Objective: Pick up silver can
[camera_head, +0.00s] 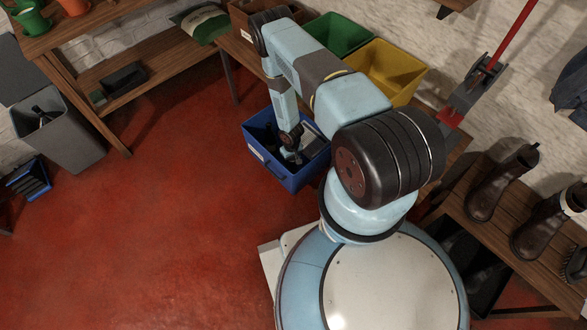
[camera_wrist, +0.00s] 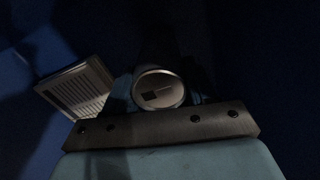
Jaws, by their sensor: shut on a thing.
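The silver can (camera_wrist: 158,88) shows end-on in the dark wrist view, just beyond the metal bar of my gripper. Its round pale end faces the camera, and the rest of it is in shadow. My gripper (camera_head: 292,154) reaches down into the blue bin (camera_head: 300,181) in the head view and is shut on the can. The fingertips are hidden in the dark in the wrist view. The can is hard to make out in the head view.
Green (camera_head: 337,34) and yellow (camera_head: 390,68) bins stand behind. A grey bin (camera_head: 66,135) stands at left, and boots (camera_head: 500,183) at right. Red floor is open at left.

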